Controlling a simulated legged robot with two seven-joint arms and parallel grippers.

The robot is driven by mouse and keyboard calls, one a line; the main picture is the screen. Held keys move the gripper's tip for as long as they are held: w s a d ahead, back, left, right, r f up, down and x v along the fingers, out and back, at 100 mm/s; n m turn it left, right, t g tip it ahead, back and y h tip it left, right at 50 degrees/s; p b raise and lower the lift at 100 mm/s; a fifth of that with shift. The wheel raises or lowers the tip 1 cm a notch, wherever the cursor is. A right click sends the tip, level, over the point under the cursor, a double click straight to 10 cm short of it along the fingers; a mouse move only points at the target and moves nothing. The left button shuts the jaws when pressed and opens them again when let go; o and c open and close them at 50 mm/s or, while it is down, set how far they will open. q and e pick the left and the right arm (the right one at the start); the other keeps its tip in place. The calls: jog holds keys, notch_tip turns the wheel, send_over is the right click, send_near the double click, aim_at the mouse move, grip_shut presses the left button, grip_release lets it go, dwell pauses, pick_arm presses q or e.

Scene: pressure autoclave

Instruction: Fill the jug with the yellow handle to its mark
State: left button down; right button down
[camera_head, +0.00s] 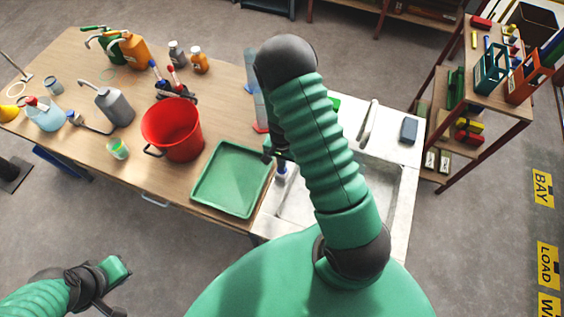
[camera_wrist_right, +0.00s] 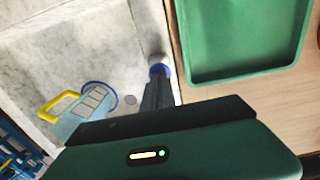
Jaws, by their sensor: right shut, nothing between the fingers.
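The jug with the yellow handle (camera_wrist_right: 88,110) stands in the pale sink basin (camera_wrist_right: 60,60) in the right wrist view. It is clear and bluish, with pale marks on its side and a blue ring; I cannot tell its water level. In the head view my arm hides it. My right gripper (camera_wrist_right: 158,98) is shut and empty, with its fingertips close to a grey fitting with a blue collar (camera_wrist_right: 157,70) at the sink's edge; I cannot tell if they touch. My left gripper (camera_head: 118,285) is low at the lower left, away from the table; its jaws are unclear.
A green tray (camera_head: 197,202) lies beside the sink (camera_head: 398,195). A red bucket (camera_head: 172,130), a grey can (camera_head: 115,108) and several bottles stand on the wooden table. A pale curved spout (camera_head: 368,120) rises behind the sink. A shelf rack (camera_head: 480,130) stands at right.

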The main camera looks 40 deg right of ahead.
jog(key=shift+a+f, duration=0.1)
jog(key=shift+f, duration=0.15)
